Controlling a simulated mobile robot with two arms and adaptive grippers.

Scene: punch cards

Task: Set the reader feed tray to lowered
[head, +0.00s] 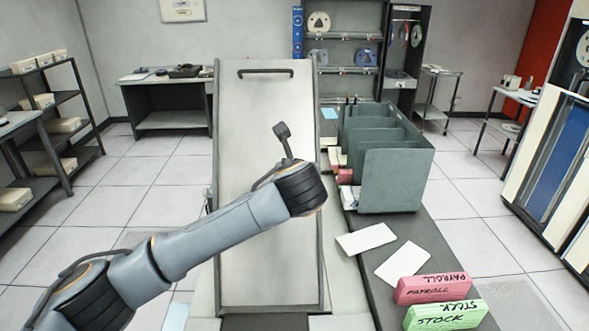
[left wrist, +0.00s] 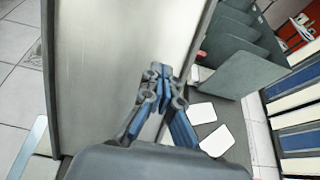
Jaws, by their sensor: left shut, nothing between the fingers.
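The reader feed tray appears to be the long pale metal panel (head: 262,110) with raised side rims, sloping up in the middle of the head view. A dark bar handle (head: 265,72) is at its far, upper end. The panel also fills the left of the left wrist view (left wrist: 105,70). In the left wrist view my left gripper (left wrist: 160,76) is shut and empty, in front of the panel's right edge; contact cannot be told. My right gripper is not in view.
Right of the panel, a dark counter (head: 375,225) holds a grey divided card rack (head: 395,180), white cards (head: 366,239), a pink PAYROLL block (head: 432,289) and a green STOCK block (head: 445,316). Shelves stand at the left and back. The floor between is clear.

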